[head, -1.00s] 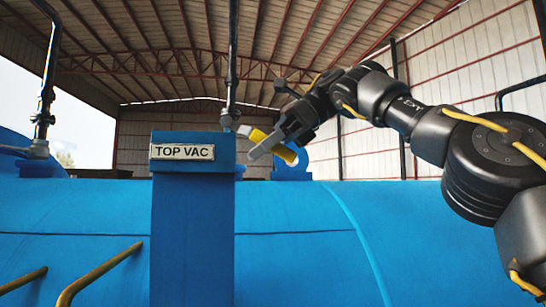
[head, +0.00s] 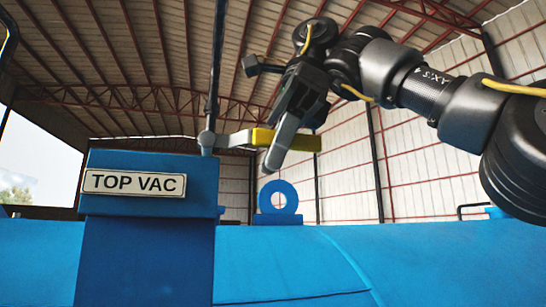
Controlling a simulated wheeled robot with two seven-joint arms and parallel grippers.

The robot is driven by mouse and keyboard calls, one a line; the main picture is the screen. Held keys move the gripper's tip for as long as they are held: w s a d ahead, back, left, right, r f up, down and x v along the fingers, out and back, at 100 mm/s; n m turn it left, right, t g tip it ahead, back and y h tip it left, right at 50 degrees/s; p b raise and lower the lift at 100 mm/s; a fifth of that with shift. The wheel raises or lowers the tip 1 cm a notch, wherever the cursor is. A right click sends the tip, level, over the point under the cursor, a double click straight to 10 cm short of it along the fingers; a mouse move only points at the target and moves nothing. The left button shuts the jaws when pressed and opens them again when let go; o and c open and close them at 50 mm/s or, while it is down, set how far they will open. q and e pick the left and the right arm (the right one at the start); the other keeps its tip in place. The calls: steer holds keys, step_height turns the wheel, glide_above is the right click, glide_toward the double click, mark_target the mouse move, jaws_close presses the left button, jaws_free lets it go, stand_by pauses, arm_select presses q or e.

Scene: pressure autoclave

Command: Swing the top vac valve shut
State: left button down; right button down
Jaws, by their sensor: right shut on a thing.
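The top vac valve stands on the blue post with the TOP VAC label (head: 134,182). Its grey pivot (head: 207,139) sits on a dark vertical pipe just above the post. The valve's lever has a yellow handle (head: 308,143) that points to the right and lies about level. My right gripper (head: 272,158) comes in from the upper right and is shut on the yellow handle, with a grey finger crossing in front of it. The far finger is mostly hidden. My left gripper is out of the picture.
The blue autoclave body (head: 270,262) fills the bottom. A blue lifting eye (head: 278,199) stands on it below the handle. The dark pipe (head: 217,60) rises left of my right gripper. Open air lies right of the handle.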

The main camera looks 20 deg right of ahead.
steer(key=shift+r, duration=0.1)
steer(key=c, duration=1.4)
jaws_free()
steer(key=shift+c, duration=0.2)
steer(key=shift+a, duration=0.1)
